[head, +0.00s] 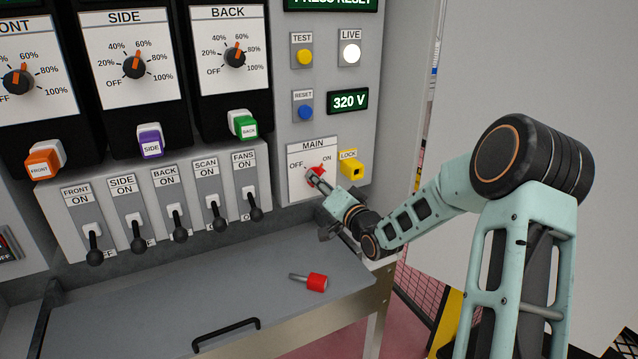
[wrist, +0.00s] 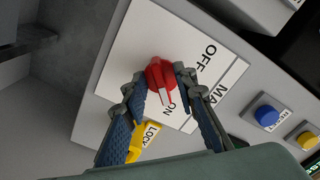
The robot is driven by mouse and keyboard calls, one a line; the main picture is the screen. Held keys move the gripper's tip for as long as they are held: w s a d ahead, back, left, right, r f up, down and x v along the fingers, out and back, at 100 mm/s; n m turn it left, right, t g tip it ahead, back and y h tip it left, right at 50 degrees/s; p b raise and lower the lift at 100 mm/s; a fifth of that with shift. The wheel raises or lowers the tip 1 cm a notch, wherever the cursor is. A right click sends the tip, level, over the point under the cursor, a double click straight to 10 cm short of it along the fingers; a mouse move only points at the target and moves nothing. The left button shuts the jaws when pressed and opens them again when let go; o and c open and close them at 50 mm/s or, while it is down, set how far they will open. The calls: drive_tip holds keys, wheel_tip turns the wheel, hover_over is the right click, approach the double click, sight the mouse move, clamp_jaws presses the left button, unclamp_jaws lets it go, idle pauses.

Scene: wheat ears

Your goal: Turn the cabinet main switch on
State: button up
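The main switch is a red rotary knob (head: 317,171) on a white plate marked MAIN, OFF and ON, low on the cabinet's right panel. In the wrist view the red knob (wrist: 158,73) shows its white pointer line directed toward the ON mark. My gripper (head: 313,178) is at the plate and partly covers the knob in the head view. In the wrist view the gripper (wrist: 161,78) has its two fingers apart, one on each side of the knob. They are very close to it; firm contact does not show.
A yellow lock piece (head: 350,166) marked LOCK sits right beside the plate. A red piece with a metal shank (head: 316,282) lies on the grey shelf (head: 150,310). Black levers, dials, a blue RESET button (head: 305,112) and a 320 V display (head: 347,101) surround the area.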

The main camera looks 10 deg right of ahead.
drive_tip(key=v, duration=1.2)
